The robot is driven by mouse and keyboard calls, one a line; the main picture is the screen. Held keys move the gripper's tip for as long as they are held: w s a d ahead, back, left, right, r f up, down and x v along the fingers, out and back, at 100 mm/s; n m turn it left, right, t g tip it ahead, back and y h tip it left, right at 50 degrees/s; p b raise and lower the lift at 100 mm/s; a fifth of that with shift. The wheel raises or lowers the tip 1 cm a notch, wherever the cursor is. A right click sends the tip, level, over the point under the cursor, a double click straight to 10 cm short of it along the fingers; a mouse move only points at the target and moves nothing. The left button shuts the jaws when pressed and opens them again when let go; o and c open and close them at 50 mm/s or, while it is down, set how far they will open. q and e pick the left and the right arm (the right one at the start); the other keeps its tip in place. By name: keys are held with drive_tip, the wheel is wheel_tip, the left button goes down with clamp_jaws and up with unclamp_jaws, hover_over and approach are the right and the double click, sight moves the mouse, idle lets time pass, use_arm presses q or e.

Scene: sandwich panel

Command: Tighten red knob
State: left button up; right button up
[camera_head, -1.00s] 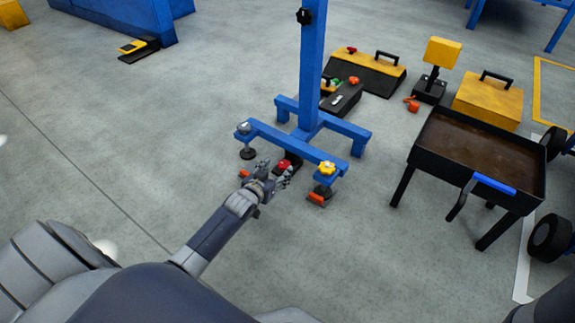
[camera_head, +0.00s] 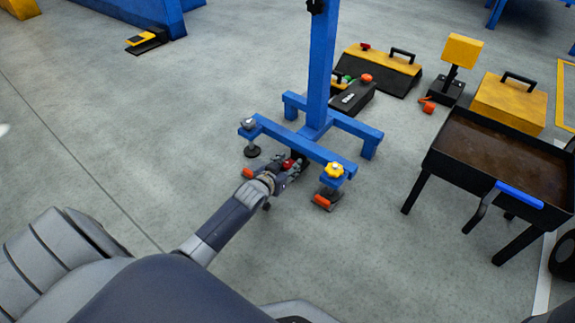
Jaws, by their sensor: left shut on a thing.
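The red knob (camera_head: 288,164) sits low at the front of the blue stand (camera_head: 318,75), between its two front feet. My left gripper (camera_head: 291,168) comes in from the lower left and is shut on the red knob, with its fingers on either side of it. The fingers hide part of the knob and what lies beneath it. My right gripper is not in view.
A yellow knob (camera_head: 334,170) and a grey knob (camera_head: 248,124) top the stand's front feet, with orange pedals near the floor. A black cart (camera_head: 482,165) stands at right. Toolboxes (camera_head: 378,72) lie behind.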

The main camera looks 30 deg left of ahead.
use_arm(q)
drive_tip(key=shift+w+r+m+h+p, duration=0.1)
drive_tip(key=shift+r+m+h+p, duration=0.15)
drive_tip(key=shift+m+h+p, duration=0.4)
drive_tip(key=shift+w+m+h, duration=0.1)
drive_tip(key=shift+m+h, duration=0.55)
drive_tip(key=shift+h, duration=0.2)
drive_tip(key=shift+f+b, duration=0.1)
drive_tip(key=shift+b, duration=0.25)
drive_tip(key=shift+m+h, duration=0.3)
drive_tip(key=shift+h, duration=0.1)
drive_tip(key=o, duration=1)
drive_tip(key=shift+c, duration=0.2)
drive_tip(key=shift+f, duration=0.1)
drive_tip(key=shift+a, duration=0.1)
